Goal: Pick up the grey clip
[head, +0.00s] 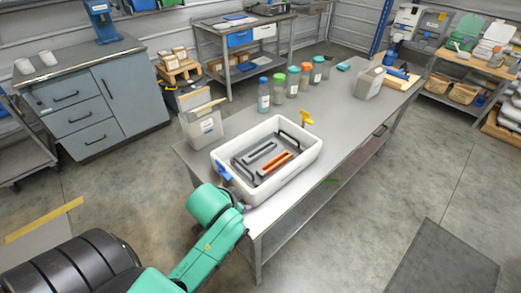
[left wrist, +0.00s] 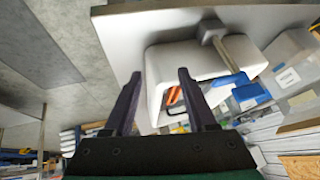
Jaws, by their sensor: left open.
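A grey clip-like piece (left wrist: 212,32) sits at the rim of the white tub (left wrist: 180,60) in the left wrist view, its narrow arm reaching over the rim. In the head view I cannot pick it out from the dark parts at the near corner of the tub (head: 292,173). My left gripper (head: 241,206) is at that corner, outside the tub. In the left wrist view my left gripper (left wrist: 157,73) is open and empty, with the grey piece beyond and right of its fingers. My right gripper is in no view.
A blue piece (head: 222,170) is at the tub's left end. The tub holds a dark grey tray with an orange bar (head: 275,163). A clear bin (head: 203,130), several bottles and a yellow object (head: 306,117) stand on the table. The table's middle right is clear.

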